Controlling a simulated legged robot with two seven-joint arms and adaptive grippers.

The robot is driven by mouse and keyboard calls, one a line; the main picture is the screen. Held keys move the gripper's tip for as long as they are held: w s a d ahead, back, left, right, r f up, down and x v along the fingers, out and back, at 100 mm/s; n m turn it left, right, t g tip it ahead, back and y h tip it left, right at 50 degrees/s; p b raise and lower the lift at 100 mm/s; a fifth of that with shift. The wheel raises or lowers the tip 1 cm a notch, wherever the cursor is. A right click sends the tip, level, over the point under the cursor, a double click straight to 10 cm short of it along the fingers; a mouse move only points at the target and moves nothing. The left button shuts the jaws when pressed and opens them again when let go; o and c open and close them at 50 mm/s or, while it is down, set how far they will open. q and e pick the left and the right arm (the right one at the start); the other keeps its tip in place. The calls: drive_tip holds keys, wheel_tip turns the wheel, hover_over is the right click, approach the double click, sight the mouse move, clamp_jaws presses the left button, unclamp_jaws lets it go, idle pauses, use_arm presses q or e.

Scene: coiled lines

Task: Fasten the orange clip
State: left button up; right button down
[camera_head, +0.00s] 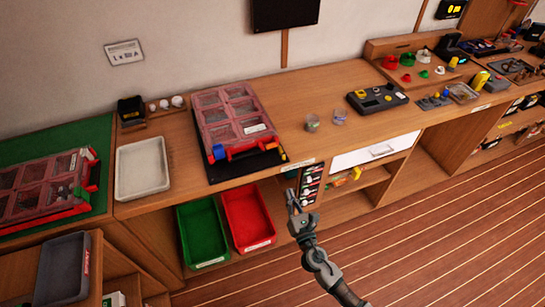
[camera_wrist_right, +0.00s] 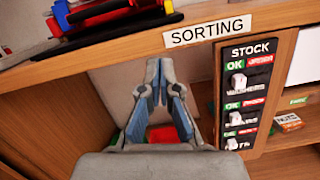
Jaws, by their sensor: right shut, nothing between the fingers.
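The case (camera_head: 228,112) with a clear, reddish compartment lid lies on a dark mat on the bench. In the right wrist view the case's front edge (camera_wrist_right: 95,12) is cut off at the top. My right gripper (camera_head: 292,194) is shut and empty, in front of and below the bench edge, apart from the case; its fingers (camera_wrist_right: 158,72) point towards the SORTING label. My left gripper is out of view.
Below the bench are a green bin (camera_head: 203,232), a red bin (camera_head: 249,217) and a STOCK panel (camera_head: 312,184). A white tray (camera_head: 142,167) sits left of the case. Two small cups (camera_head: 312,122) and a control box (camera_head: 377,97) stand to its right. Bare bench lies between.

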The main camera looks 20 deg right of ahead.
sight(271, 147)
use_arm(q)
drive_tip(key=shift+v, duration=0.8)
use_arm(e)
drive_tip(key=r+n, duration=0.1)
drive_tip(key=a+r+n+t+y, duration=0.1)
drive_tip(key=r, duration=0.1)
drive_tip(key=shift+n, duration=0.4)
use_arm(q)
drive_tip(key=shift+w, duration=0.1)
